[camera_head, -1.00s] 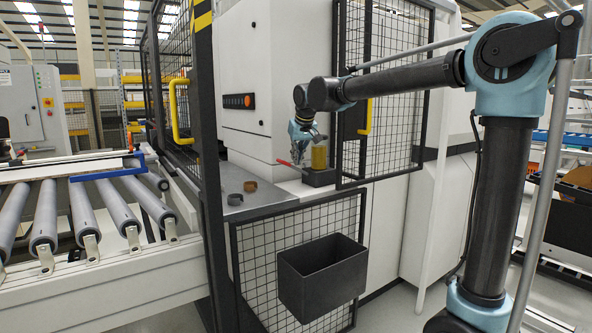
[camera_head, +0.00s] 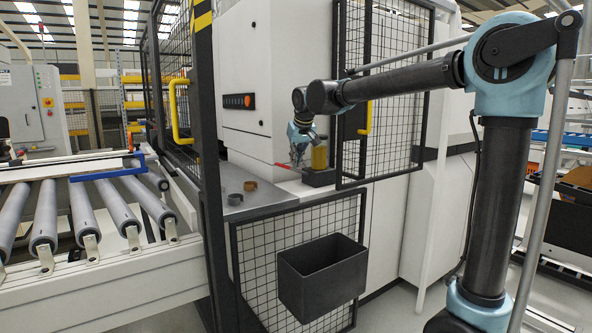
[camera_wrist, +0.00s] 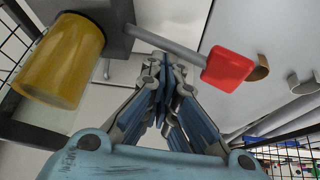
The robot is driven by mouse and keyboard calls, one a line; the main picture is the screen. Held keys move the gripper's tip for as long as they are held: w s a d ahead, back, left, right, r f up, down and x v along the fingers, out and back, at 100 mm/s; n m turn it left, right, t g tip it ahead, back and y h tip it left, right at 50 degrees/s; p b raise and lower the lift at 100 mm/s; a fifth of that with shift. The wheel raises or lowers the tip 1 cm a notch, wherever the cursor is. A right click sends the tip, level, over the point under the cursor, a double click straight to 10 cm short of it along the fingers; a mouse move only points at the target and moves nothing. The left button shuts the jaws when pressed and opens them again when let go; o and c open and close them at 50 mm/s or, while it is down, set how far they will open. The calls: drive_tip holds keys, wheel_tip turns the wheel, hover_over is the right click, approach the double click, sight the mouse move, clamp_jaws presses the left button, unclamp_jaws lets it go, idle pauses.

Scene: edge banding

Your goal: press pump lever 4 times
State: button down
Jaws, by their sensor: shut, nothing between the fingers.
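The pump has a grey lever rod with a red handle (camera_wrist: 228,68), which shows at the upper right of the wrist view. A small red part of the handle (camera_head: 284,166) shows in the head view. The pump's yellow cylinder (camera_wrist: 58,60) is at the left of the wrist view and also in the head view (camera_head: 319,156); it stands on a dark block. My gripper (camera_wrist: 163,68) is shut and empty. Its fingertips are close to the lever rod, left of the red handle; I cannot tell whether they touch. In the head view my gripper (camera_head: 298,157) is left of the yellow cylinder.
A mesh door with a yellow handle (camera_head: 366,116) stands open right of the pump. Two small rings, one brown (camera_head: 250,186) and one grey (camera_head: 235,199), sit on the metal shelf at left. A dark bin (camera_head: 322,278) hangs below.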

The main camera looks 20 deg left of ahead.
drive_tip(key=shift+s+a+f, duration=0.25)
drive_tip(key=shift+s+f, duration=0.05)
drive_tip(key=shift+f, duration=0.35)
drive_tip(key=shift+s+a+f, duration=0.25)
drive_tip(key=shift+f, duration=0.35)
idle(1.9)
drive_tip(key=shift+d+r, duration=0.1)
idle(0.5)
drive_tip(key=shift+w+d+r, duration=0.25)
drive_tip(key=shift+w+r, duration=0.05)
drive_tip(key=shift+r, duration=0.35)
drive_tip(key=shift+w+d+r, duration=0.2)
drive_tip(key=shift+w+r, duration=0.1)
drive_tip(key=shift+r, duration=0.4)
drive_tip(key=shift+w+d+r, duration=0.25)
drive_tip(key=shift+w+r, duration=0.05)
drive_tip(key=shift+r, duration=0.35)
drive_tip(key=shift+w+d+r, duration=0.25)
drive_tip(key=shift+w+r, duration=0.05)
drive_tip(key=shift+r, duration=0.4)
drive_tip(key=shift+w+d+r, duration=0.25)
drive_tip(key=shift+w+r, duration=0.1)
drive_tip(key=shift+r, duration=0.4)
drive_tip(key=shift+w+d+r, duration=0.25)
drive_tip(key=shift+w+r, duration=0.05)
drive_tip(key=shift+r, duration=0.4)
